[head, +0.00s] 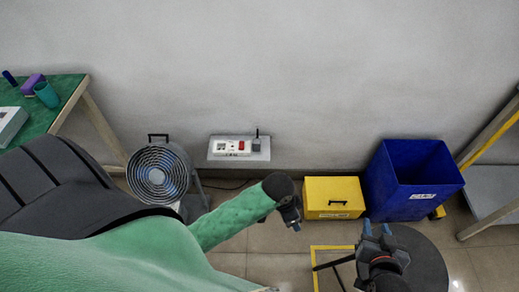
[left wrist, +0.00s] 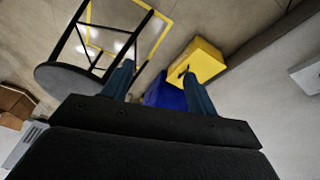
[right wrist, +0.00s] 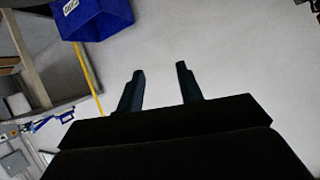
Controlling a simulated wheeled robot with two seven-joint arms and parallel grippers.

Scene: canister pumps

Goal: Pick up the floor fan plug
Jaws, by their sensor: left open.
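The floor fan (head: 158,175) stands on the floor by the wall, left of centre in the head view. A dark cable (head: 225,187) lies on the floor right of the fan. My left gripper (left wrist: 158,69) is open and empty; in the head view it is small and dark, below and right of the shelf. My right gripper (head: 376,226) is open and empty, also in the right wrist view (right wrist: 160,68).
A yellow box (head: 333,190) and a blue bin (head: 422,185) stand against the wall. A round dark stool (head: 425,262) is by my right gripper. A green-topped table (head: 65,95) is at far left, a grey bench (head: 492,190) at far right. The wall above the shelf is bare.

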